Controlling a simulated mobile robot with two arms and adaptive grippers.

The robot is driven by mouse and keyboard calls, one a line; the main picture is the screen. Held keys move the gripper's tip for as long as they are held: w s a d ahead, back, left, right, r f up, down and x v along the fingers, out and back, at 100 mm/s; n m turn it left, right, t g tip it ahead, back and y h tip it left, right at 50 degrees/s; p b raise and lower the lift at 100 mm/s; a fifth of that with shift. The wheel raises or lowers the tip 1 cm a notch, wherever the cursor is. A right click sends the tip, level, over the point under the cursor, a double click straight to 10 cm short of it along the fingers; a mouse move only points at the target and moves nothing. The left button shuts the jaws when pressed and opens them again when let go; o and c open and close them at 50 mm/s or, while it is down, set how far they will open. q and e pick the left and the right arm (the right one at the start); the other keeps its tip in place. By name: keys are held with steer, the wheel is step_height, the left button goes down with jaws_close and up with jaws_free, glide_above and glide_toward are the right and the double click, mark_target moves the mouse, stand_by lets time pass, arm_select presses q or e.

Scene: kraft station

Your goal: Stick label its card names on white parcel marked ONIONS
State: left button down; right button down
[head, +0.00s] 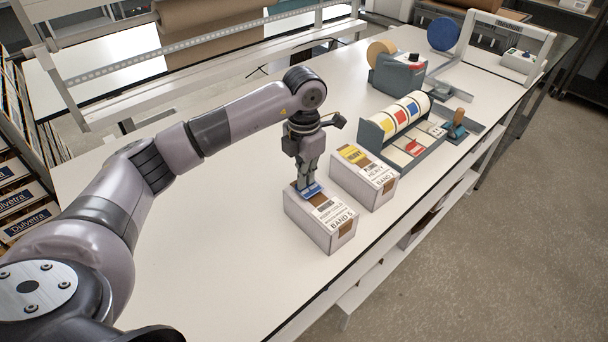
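Two white parcels stand side by side on the bench, the nearer parcel (311,226) and the farther parcel (362,182). Both have brown tape and printed cards on top; the print is too small to read surely, so I cannot tell which says ONIONS. The farther parcel bears a yellow label (353,154). My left gripper (308,187) points down at the left end of the nearer parcel's top. Its fingers are close together on a blue label (313,190), at or just above the parcel's surface. My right gripper is not in view.
A label dispenser (401,132) with yellow, red and blue rolls stands right of the parcels. A tape dispenser (398,74), a stamp (457,125) and a white frame (508,42) stand farther back. The bench (215,262) is clear left of the parcels.

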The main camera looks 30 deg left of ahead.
arm_select(q)
steer(key=shift+f+b, duration=0.35)
steer(key=shift+f, duration=0.05)
steer(key=c, duration=2.3)
jaws_free()
steer(key=o, duration=0.6)
steer(key=shift+r, duration=0.1)
steer(key=shift+r+p, duration=1.05)
steer(key=shift+r, duration=1.1)
